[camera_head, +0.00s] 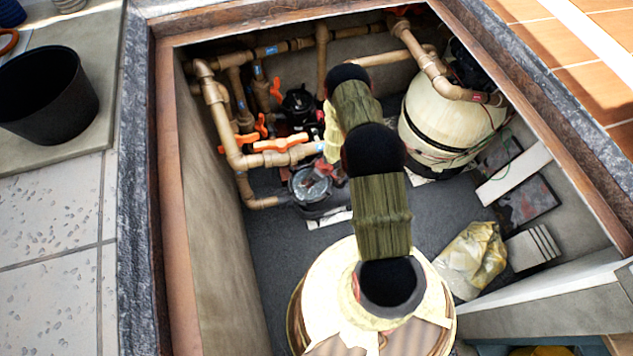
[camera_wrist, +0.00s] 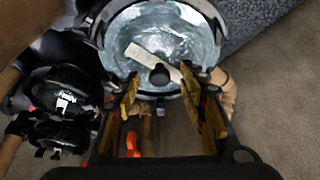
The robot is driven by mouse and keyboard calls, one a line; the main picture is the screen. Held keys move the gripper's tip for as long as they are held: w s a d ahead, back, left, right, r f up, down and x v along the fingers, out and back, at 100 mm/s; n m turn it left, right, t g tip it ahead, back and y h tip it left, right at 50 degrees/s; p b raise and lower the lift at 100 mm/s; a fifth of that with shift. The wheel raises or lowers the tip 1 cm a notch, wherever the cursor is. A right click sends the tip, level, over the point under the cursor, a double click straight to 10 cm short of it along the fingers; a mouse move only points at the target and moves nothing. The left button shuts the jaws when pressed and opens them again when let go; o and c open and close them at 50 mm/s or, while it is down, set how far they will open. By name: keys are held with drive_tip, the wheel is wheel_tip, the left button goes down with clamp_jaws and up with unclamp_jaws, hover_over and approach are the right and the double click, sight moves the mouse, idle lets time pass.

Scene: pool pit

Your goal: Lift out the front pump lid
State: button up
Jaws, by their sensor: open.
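The front pump lid (camera_head: 311,183) is a round clear disc on the front pump, low in the pit at centre left in the head view. In the wrist view the lid (camera_wrist: 188,38) fills the upper middle, with a pale strip and a dark knob (camera_wrist: 160,76) near its lower part. My gripper (camera_wrist: 160,95) is open and empty. Its two yellowish fingers stand left and right of the knob in the picture, over the lid's near edge. I cannot tell whether they touch it. In the head view my arm partly hides the gripper beside the lid.
Tan pipes (camera_head: 228,140) with orange valve handles (camera_head: 280,145) run close behind the lid. A second dark pump (camera_head: 297,103) stands farther back. A cream tank (camera_head: 450,118) is at the back right, a yellowish bag (camera_head: 476,258) at right. The pit's left wall (camera_head: 215,230) is close.

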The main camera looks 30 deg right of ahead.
drive_tip(key=shift+f, duration=0.2)
drive_tip(key=shift+c, duration=0.4)
clamp_jaws()
idle(0.7)
